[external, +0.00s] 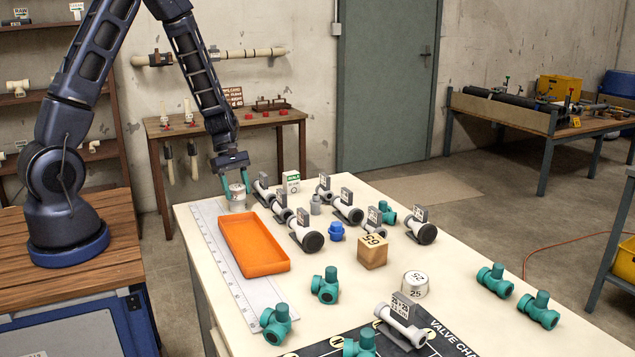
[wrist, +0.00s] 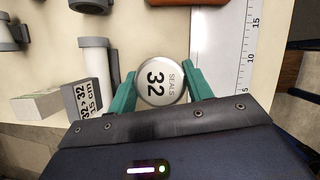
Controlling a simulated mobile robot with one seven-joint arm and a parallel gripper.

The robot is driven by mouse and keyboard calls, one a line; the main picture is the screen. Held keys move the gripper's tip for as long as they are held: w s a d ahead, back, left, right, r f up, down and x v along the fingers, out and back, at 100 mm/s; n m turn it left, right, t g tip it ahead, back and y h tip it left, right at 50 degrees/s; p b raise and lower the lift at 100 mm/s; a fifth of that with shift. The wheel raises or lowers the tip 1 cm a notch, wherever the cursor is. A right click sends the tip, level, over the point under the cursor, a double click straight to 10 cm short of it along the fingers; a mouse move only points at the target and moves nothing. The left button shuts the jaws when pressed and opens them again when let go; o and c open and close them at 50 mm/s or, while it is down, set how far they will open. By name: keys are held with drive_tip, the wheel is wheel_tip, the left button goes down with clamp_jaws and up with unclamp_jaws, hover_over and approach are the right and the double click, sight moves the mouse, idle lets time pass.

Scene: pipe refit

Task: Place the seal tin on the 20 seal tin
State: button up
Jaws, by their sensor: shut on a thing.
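My gripper (external: 235,183) is shut on a white seal tin (external: 237,190), at the far left end of the bench. In the wrist view the tin (wrist: 161,82) lies between the two green fingers, and its lid reads "SEALS 32". A white shape shows directly below it in the external view; I cannot tell whether it is a second tin or the held tin's side. Another white tin (external: 415,285), marked 25, stands apart at the right. I cannot read a 20 on any tin.
An orange tray (external: 254,268) and a white ruler (external: 225,255) lie close to the gripper. Grey-and-white pipe fittings (external: 281,212) stand right beside it. A wooden block (external: 373,251) and several green valves (external: 325,286) stand nearer the camera.

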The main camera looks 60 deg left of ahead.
drive_tip(key=o, duration=1)
drive_tip(key=shift+c, duration=0.2)
drive_tip(key=w+v, duration=0.1)
drive_tip(key=v, duration=1.1)
drive_tip(key=s+d+r+m, duration=0.4)
drive_tip(key=d+r+m, duration=0.1)
drive_tip(key=r, duration=0.4)
drive_tip(key=s+d+r+m+t+y, duration=0.1)
drive_tip(key=s+d+r+m, duration=0.4)
drive_tip(key=s, duration=0.5)
drive_tip(key=s+d+r+m+t+y, duration=0.2)
drive_tip(key=s+d+r+m, duration=0.3)
drive_tip(key=s+r+m, duration=0.5)
drive_tip(key=shift+d+t+y, duration=0.25)
drive_tip(key=shift+t+y, duration=0.05)
drive_tip(key=shift+y, duration=0.4)
drive_tip(key=shift+r, duration=0.1)
